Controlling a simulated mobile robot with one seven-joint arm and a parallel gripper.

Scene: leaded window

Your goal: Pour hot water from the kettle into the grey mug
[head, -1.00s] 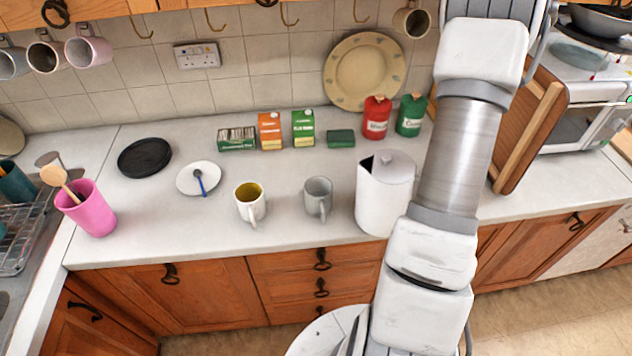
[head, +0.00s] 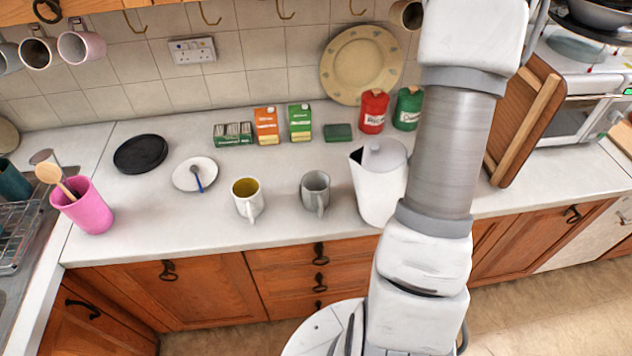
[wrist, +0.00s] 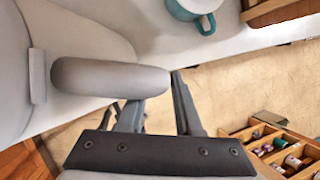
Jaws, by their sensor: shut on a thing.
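The white kettle (head: 376,192) is upright at the right of the worktop, just right of the grey mug, with its spout side toward the mug. The wrist view shows its pale body (wrist: 75,35) and grey handle (wrist: 105,78). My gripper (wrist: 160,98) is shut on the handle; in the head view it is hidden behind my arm. I cannot tell whether the kettle's base touches the worktop. The grey mug (head: 315,188) stands upright, apart from the kettle, its handle toward the front edge.
A white mug with a yellow inside (head: 247,198) stands left of the grey mug. A saucer with a blue spoon (head: 195,175), cartons (head: 266,126) and red (head: 373,111) and green canisters (head: 407,108) sit behind.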

